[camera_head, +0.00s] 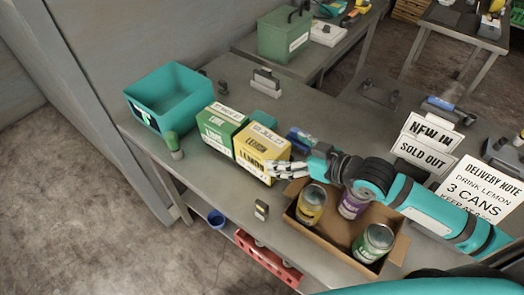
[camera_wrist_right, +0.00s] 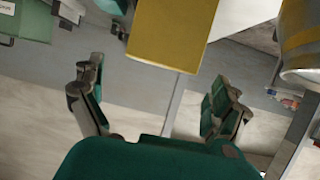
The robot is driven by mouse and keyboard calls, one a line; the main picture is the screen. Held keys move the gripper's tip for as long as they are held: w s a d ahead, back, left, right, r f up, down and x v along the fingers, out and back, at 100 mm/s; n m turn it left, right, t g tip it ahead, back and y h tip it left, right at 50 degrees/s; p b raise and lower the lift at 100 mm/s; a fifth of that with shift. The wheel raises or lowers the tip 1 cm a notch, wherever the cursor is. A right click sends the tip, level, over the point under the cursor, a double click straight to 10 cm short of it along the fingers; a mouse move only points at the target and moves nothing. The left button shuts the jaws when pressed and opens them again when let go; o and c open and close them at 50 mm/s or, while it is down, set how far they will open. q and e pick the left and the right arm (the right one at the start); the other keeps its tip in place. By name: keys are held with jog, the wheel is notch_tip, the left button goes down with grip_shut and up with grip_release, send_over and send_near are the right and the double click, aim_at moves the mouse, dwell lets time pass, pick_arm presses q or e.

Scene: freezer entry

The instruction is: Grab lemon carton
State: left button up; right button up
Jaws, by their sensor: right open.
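The lemon carton (camera_head: 250,153) is a yellow box labelled LEMON, standing upright on the table beside the green lime carton (camera_head: 212,134). My right gripper (camera_head: 282,170) is at the lemon carton's right side, close to its lower part. In the right wrist view, the yellow carton (camera_wrist_right: 172,32) lies ahead of the open fingers (camera_wrist_right: 157,95), with no carton between them. I cannot tell whether a finger touches it. My left gripper is not in view.
An open cardboard box (camera_head: 337,250) with a yellow can (camera_head: 311,207), a purple can (camera_head: 354,203) and a green can (camera_head: 373,243) stands under my right arm. Signs (camera_head: 424,135) stand at right.

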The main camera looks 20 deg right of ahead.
aim_at(272, 147)
jog(key=p+x, duration=0.1)
jog(key=x, duration=0.4)
jog(key=shift+w+a+f, duration=0.1)
jog(key=shift+w+a, duration=0.15)
jog(key=shift+w, duration=0.05)
jog(key=shift+s, duration=0.15)
jog(key=shift+c, duration=1)
jog(key=c, duration=1.1)
jog(key=shift+c, duration=0.9)
